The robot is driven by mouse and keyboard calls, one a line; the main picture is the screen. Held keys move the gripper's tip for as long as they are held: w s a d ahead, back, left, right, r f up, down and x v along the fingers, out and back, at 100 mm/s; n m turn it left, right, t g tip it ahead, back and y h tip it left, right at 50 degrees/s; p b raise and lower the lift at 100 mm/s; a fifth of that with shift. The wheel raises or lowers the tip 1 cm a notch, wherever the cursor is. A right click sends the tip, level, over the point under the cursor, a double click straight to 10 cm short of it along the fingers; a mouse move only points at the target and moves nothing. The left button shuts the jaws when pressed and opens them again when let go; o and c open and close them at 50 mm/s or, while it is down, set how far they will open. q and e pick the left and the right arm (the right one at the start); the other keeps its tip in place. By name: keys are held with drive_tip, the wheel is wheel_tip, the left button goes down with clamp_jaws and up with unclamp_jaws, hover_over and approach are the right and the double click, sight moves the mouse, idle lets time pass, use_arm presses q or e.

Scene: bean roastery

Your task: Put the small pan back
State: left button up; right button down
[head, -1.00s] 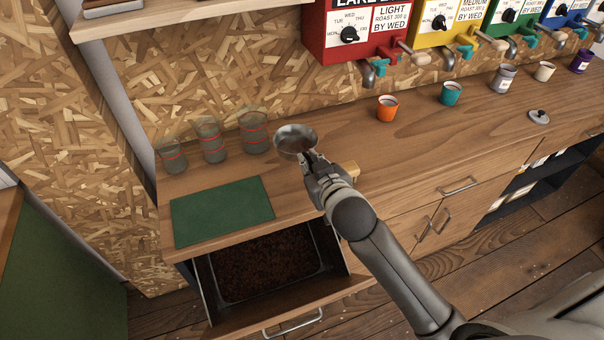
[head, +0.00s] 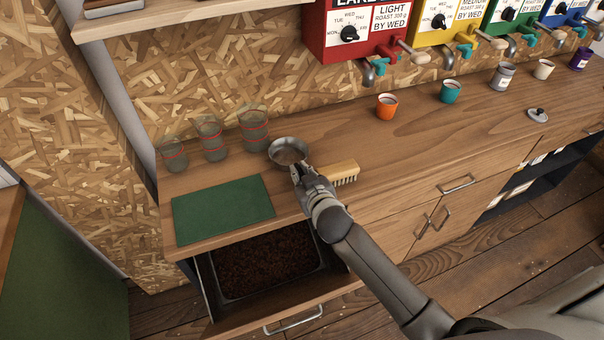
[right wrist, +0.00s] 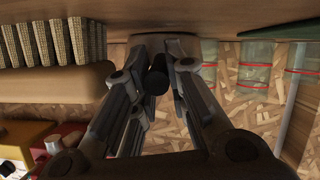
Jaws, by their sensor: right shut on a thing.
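The small pan (head: 289,151) is a round, shallow metal pan. It is roughly level at the counter, right of the measuring glasses; I cannot tell whether its base touches the wood. My right gripper (head: 298,173) is shut on its handle, which the fingers mostly hide. In the right wrist view the dark handle end (right wrist: 157,80) sits between the fingers. My left gripper is not in view.
A brush (head: 343,172) lies just right of my gripper. Several glasses with red lines (head: 254,126) stand behind. A green mat (head: 222,210) lies front left. Below, an open drawer (head: 325,289) holds dark beans. An orange cup (head: 387,106) stands farther right.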

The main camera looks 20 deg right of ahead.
drive_tip(key=shift+f, duration=0.1)
drive_tip(key=c, duration=1.7)
unclamp_jaws()
drive_tip(key=shift+s+r, duration=0.25)
drive_tip(key=shift+s, duration=0.25)
drive_tip(key=b+v, duration=0.1)
drive_tip(key=v, duration=1)
